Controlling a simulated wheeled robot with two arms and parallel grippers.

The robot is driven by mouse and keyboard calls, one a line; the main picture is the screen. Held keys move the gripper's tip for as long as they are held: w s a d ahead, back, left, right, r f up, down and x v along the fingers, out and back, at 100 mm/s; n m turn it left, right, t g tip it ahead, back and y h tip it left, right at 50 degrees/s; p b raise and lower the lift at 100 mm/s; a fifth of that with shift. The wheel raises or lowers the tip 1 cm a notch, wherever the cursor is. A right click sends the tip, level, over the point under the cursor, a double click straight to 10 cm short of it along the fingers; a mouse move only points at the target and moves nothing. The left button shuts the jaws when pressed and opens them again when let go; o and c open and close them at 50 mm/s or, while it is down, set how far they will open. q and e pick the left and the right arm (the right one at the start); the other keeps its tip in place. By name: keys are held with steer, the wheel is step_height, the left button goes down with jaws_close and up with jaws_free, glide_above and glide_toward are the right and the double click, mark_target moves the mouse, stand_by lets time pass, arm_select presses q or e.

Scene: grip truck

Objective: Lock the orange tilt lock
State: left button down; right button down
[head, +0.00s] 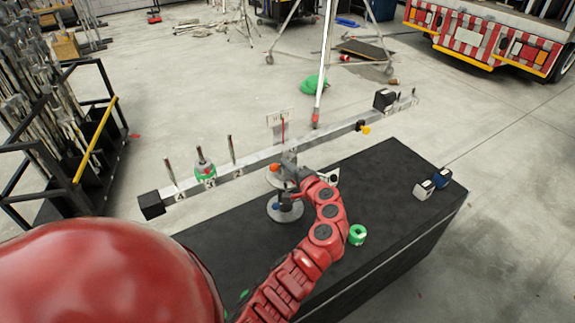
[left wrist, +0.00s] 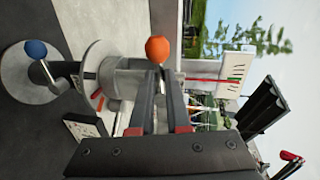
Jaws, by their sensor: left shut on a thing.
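The orange tilt lock (head: 274,168) has a round orange knob and sits on the grey balance mount under the long metal beam (head: 255,160). In the left wrist view the orange knob (left wrist: 158,49) shows just beyond my fingertips. My left gripper (head: 284,184) reaches it from the front right. In the left wrist view the fingers (left wrist: 161,72) are close together, shut on the tilt lock just below the knob; the exact contact is partly hidden by the fingers. A blue knob (left wrist: 36,49) on a lower round disc stands apart from it. My right gripper is not in view.
The mount stands on a black box (head: 385,185). A green ring (head: 357,234) lies near my arm, and small blocks (head: 433,185) lie at the right corner. The beam carries upright pegs, a green-ringed weight (head: 205,170) and black end blocks.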

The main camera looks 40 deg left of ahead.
arm_select(q)
steer(key=shift+m, duration=0.4)
steer(key=shift+r, duration=0.1)
steer(key=c, duration=0.9)
jaws_free()
steer(key=b+v, duration=0.3)
steer(key=v, duration=1.4)
steer(key=shift+d+b, duration=0.3)
steer(key=shift+w, duration=0.1)
